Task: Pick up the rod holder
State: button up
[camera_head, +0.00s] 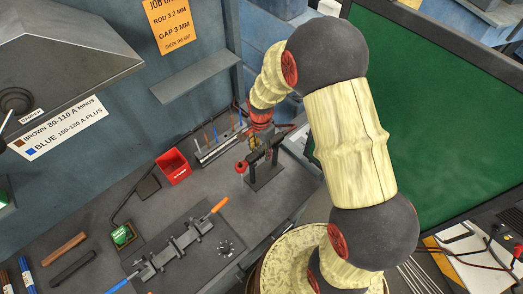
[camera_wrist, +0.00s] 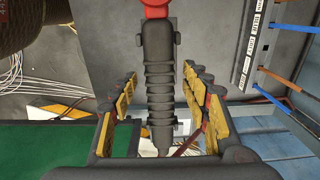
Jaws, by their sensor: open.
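The rod holder (camera_wrist: 158,75) shows in the wrist view as a black ribbed handle with a red part at its top. It runs down the middle of that view, between the two fingers of my gripper (camera_wrist: 160,76). The fingers are open, with yellow pads, and a gap shows on each side of the handle. In the head view my gripper (camera_head: 262,134) is small, at a black stand (camera_head: 267,178) on the bench. A red round piece (camera_head: 241,167) shows at the stand's left side. My gripper and the stand partly hide the holder there.
A rack of rods (camera_head: 215,148) stands behind the stand, and a red bin (camera_head: 173,166) is left of it. A clamp fixture (camera_head: 178,246) lies on the bench in front. A green screen (camera_head: 430,130) rises to the right of my arm.

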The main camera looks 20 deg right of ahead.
jog(key=shift+c, duration=0.7)
grip_shut()
jog(key=shift+w, duration=0.1)
jog(key=shift+r, duration=0.1)
jog(key=shift+r, duration=0.7)
jog(key=a+r, duration=0.1)
jog(key=r, duration=0.1)
jog(key=s+a+r+b, duration=0.1)
jog(key=a+r, duration=0.1)
jog(key=r, duration=0.1)
jog(key=s+a+r, duration=0.1)
jog(key=r, duration=0.1)
jog(key=shift+a+r+b, duration=0.3)
jog(key=shift+a, duration=0.05)
jog(key=s+a+r+b, duration=0.1)
jog(key=s+a+r, duration=0.3)
jog(key=a, duration=0.4)
